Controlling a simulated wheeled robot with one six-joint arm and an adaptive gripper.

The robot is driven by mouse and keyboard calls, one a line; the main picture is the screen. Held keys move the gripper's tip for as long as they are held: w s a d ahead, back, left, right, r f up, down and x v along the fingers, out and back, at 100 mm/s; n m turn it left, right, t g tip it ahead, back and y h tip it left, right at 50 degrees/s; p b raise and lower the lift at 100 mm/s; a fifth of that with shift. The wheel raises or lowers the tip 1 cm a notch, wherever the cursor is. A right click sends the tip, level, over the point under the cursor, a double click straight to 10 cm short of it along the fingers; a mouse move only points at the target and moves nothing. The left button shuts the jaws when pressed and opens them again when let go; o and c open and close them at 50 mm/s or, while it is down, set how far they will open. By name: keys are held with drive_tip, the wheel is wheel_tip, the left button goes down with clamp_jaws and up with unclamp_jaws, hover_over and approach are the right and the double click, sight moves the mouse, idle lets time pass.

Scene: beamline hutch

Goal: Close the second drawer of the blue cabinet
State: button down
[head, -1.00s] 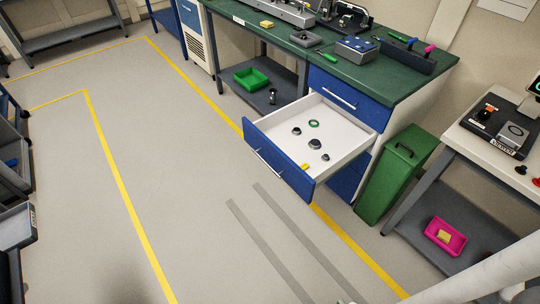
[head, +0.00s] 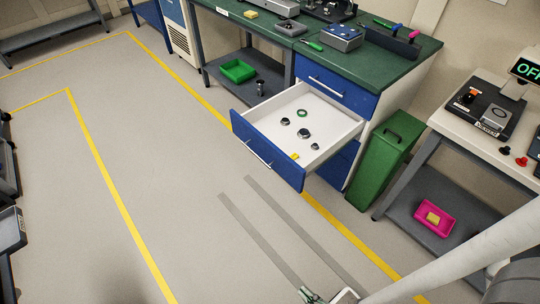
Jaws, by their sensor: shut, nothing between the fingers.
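The blue cabinet (head: 336,88) stands under the right end of the green-topped bench. Its top drawer is shut. The second drawer (head: 265,150) is pulled well out, with a blue front and a long silver handle. Inside its white tray lie a green ring (head: 302,113), several dark round parts and a small yellow piece (head: 295,156). My gripper (head: 308,294) shows only in part at the bottom edge, shut and empty. It is above the floor, in front of the drawer and apart from it.
A green bin (head: 385,160) stands right of the cabinet. A side table (head: 440,118) with a pink tray (head: 434,217) on its lower shelf is at the right. Grey strips and yellow lines mark the floor. The floor left of the drawer is clear.

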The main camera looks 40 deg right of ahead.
drive_tip(key=w+d+f+n+g+h, duration=0.1)
drive_tip(key=w+d+f+n+h, duration=0.15)
drive_tip(key=w+f, duration=0.7)
drive_tip(key=n+t+h, duration=0.1)
drive_tip(key=n+h, duration=0.3)
drive_tip(key=h, duration=0.5)
approach(272, 148)
drive_tip(key=shift+m, duration=0.25)
drive_tip(key=w, duration=0.1)
drive_tip(key=w+d, duration=0.1)
drive_tip(key=w, duration=0.1)
drive_tip(key=w+d, duration=0.1)
drive_tip(key=w, duration=0.1)
drive_tip(key=shift+d+f, duration=0.25)
drive_tip(key=shift+f, duration=0.05)
drive_tip(key=shift+d, duration=0.75)
